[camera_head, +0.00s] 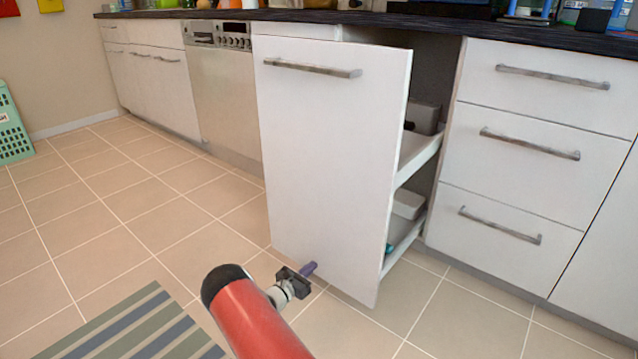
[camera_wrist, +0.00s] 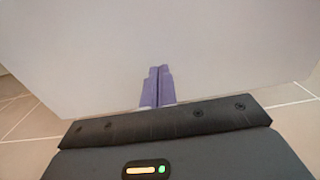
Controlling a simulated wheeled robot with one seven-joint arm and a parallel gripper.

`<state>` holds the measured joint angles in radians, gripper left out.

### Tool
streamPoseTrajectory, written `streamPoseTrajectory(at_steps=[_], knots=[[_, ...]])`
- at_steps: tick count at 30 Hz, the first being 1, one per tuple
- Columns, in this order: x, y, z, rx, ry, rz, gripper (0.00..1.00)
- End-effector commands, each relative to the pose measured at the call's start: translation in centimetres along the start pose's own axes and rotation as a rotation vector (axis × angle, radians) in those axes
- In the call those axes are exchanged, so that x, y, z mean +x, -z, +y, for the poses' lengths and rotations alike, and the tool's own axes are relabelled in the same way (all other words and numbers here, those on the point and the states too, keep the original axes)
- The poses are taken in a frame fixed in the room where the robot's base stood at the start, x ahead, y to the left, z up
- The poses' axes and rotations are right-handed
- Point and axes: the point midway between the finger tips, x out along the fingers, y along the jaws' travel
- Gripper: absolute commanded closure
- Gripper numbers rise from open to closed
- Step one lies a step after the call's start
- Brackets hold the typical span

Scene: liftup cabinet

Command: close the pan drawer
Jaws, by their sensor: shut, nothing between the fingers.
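The pan drawer (camera_head: 325,170) is a tall white pull-out front with a metal bar handle (camera_head: 312,69) near its top. It stands pulled out from the cabinet, with inner shelves (camera_head: 418,157) showing at its right side. My gripper (camera_head: 309,268) is low in front of the drawer's lower part. Its purple fingers are shut together and empty. In the wrist view the fingers (camera_wrist: 158,84) point at the plain white drawer front (camera_wrist: 160,40). I cannot tell whether the fingertips touch it.
White drawers with bar handles (camera_head: 530,143) stand to the right. A dishwasher (camera_head: 222,90) is to the left. A dark countertop (camera_head: 350,17) runs above.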

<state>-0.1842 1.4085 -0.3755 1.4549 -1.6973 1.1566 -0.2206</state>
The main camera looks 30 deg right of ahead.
Motion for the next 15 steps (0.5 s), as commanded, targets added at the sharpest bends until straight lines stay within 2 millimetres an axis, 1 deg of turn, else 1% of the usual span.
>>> streamPoseTrajectory(at_steps=[9,15], knots=[[0.02,0.00,0.00,0.000,0.000,0.000,1.00],[0.39,0.01,-0.01,0.000,0.000,0.000,1.00]])
